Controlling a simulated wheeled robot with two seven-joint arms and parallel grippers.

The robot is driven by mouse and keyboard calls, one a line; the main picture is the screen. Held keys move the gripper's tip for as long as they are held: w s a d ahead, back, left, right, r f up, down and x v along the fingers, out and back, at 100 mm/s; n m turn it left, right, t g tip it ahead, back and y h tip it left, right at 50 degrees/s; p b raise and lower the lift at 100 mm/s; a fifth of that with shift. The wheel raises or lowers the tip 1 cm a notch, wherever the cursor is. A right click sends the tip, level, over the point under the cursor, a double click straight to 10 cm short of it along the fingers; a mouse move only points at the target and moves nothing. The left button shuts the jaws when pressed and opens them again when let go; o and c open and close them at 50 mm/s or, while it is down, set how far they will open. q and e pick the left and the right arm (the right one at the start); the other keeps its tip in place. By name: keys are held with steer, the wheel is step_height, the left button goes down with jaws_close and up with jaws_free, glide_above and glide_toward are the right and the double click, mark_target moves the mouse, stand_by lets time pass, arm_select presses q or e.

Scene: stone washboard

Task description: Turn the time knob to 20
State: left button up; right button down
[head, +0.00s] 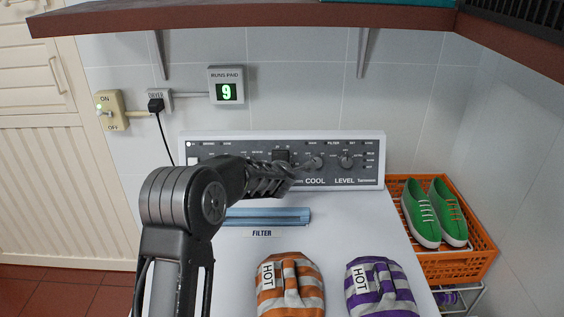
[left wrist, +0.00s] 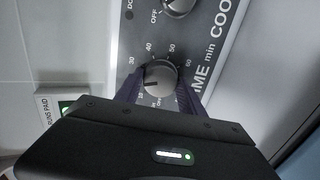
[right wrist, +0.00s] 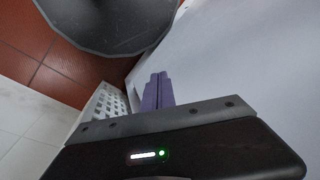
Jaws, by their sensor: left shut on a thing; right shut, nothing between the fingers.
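The time knob (left wrist: 160,76) is a round grey dial on the dryer's dark control panel (left wrist: 190,40), beside the "TIME min" lettering. In the left wrist view, my left gripper (left wrist: 160,88) has its purple fingers on both sides of the knob and is shut on it. The knob's dark pointer mark faces left, below the 30; the scale label there is hidden by a finger. In the head view my left gripper (head: 280,178) hides the knob. My right gripper (right wrist: 158,92) is shut and empty in the right wrist view, and outside the head view.
Two more knobs, (head: 317,162) and (head: 346,161), stand right of the left gripper. HOT mitts, orange-striped (head: 290,288) and purple-striped (head: 380,290), lie on the white top. An orange crate (head: 455,262) holds green shoes. A shelf (head: 250,17) overhangs.

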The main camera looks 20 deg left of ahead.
stand_by(0.3)
arm_select(q)
steer(key=o, duration=1.4)
steer(key=shift+c, duration=0.2)
steer(key=b+v, duration=0.1)
steer(key=v, duration=0.6)
steer(key=shift+s+d, duration=0.2)
steer(key=shift+s, duration=0.15)
steer(key=shift+r, duration=0.1)
